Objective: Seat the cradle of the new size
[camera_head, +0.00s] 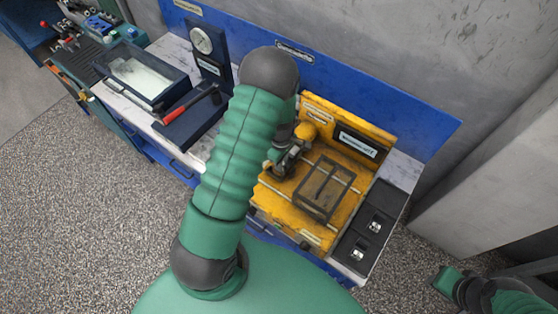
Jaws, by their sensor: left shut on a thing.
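My left arm crosses the middle of the view, and its gripper (284,163) is low over the left part of the yellow station (276,198). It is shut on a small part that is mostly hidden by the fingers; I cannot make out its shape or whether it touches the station. A brown open rectangular frame (325,188) stands on the station just right of the gripper. A black tray (382,202) at the right holds two small metallic parts (375,226), which may be cradles. My right gripper (452,286) is at the lower right, away from the bench; its jaws are unclear.
An orange rounded knob (305,131) stands close behind the left gripper. The yellow back panel (345,128) rises behind the frame. Left of my arm are a red-handled tool (188,103), a gauge stand (208,58) and a shallow tray (143,78). A blue board (400,106) backs the bench.

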